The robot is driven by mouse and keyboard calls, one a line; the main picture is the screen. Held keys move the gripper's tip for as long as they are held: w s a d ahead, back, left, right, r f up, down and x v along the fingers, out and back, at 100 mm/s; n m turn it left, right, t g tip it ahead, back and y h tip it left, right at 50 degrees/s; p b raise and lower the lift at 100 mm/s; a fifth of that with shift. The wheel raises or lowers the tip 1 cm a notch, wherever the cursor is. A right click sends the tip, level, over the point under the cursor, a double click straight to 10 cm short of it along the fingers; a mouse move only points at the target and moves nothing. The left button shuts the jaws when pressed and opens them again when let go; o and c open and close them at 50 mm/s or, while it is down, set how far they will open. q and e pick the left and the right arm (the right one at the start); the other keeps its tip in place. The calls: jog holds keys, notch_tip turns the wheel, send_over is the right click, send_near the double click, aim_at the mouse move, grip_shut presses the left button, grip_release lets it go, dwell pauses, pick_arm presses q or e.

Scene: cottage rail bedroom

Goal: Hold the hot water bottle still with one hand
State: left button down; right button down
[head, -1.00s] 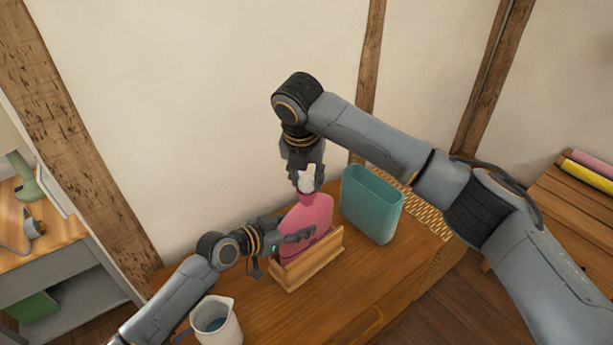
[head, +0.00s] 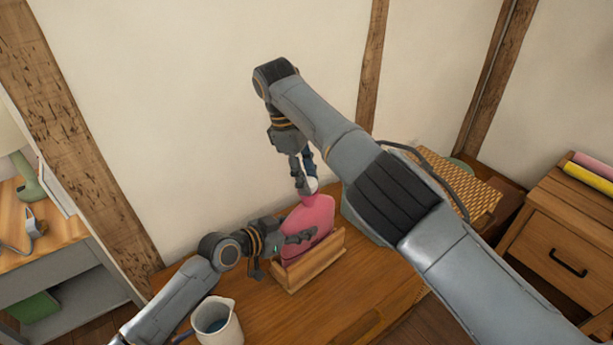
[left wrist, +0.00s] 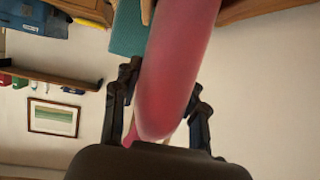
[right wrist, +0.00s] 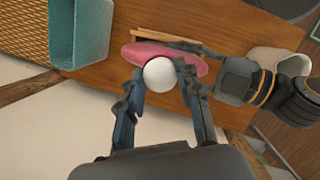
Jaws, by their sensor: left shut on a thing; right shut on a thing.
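The pink hot water bottle (head: 309,217) stands upright in a wooden holder (head: 312,266) on the wooden table. My left gripper (head: 296,240) is shut on the bottle's body from the left side; the left wrist view shows the pink body (left wrist: 178,70) between its fingers. My right gripper (head: 304,186) is shut on the white stopper at the bottle's top, coming from above. In the right wrist view the round white stopper (right wrist: 159,74) sits between the fingertips, over the pink bottle. Whether the stopper is still seated in the neck I cannot tell.
A white jug (head: 217,325) with bluish contents stands at the table's front left. A teal container (right wrist: 80,35) stands beside the bottle, mostly hidden by my right arm in the head view. A woven basket (head: 462,180) is behind it. The wall is close behind.

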jog(key=c, duration=0.9)
grip_release()
jog(key=shift+r, duration=0.1)
jog(key=shift+r, duration=2.15)
jog(key=shift+o, duration=0.5)
jog(key=shift+w+r, duration=0.1)
jog(key=shift+r, duration=0.1)
notch_tip(320, 180, up, 7)
jog(key=s+n+t+y, duration=0.1)
jog(key=s+n+t, duration=0.1)
jog(key=n, duration=1.2)
jog(key=shift+a+y, duration=0.4)
jog(key=shift+a, duration=0.05)
